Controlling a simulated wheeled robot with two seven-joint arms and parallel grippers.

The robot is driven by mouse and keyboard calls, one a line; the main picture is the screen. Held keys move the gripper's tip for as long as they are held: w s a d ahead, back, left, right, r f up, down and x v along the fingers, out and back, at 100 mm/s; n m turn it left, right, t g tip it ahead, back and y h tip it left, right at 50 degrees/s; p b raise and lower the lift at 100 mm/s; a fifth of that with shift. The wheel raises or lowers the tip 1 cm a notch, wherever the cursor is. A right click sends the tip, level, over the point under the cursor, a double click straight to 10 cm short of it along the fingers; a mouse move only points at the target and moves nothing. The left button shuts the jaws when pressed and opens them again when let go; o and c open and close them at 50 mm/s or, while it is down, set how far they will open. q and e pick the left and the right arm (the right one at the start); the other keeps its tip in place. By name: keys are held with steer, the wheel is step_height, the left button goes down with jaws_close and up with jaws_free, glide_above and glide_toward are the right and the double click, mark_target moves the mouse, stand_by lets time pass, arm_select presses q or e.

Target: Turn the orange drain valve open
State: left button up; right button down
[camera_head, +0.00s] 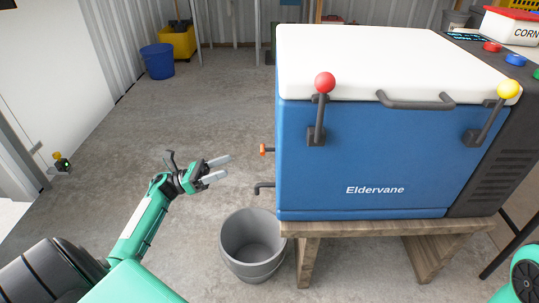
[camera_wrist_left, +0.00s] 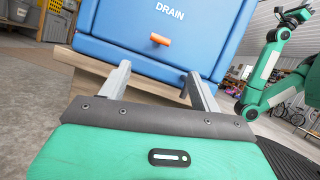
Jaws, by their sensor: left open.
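The orange drain valve (camera_head: 265,150) sticks out from the left side of the blue Eldervane cooler (camera_head: 375,160). In the left wrist view the orange handle (camera_wrist_left: 160,39) lies roughly crosswise under the word DRAIN. A dark spout (camera_head: 263,187) comes out of the cooler below the valve. My left gripper (camera_head: 222,168) is open and empty, to the left of the valve and apart from it. In the wrist view its two fingers (camera_wrist_left: 160,85) point toward the cooler's side, with the handle beyond and between them.
A grey bucket (camera_head: 252,248) stands on the floor below the spout. The cooler rests on a wooden stand (camera_head: 427,250). Red (camera_head: 325,82) and yellow (camera_head: 508,89) knobbed latches are on its front. Blue (camera_head: 157,60) and yellow (camera_head: 180,43) bins stand at the back.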

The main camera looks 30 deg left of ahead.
mark_target(269, 150)
arm_select(q)
steer(key=b+x, duration=0.3)
steer(key=x, duration=0.9)
steer(key=shift+d+b, duration=0.2)
steer(key=shift+b, duration=0.15)
steer(key=shift+w, duration=0.15)
steer(key=c, duration=0.9)
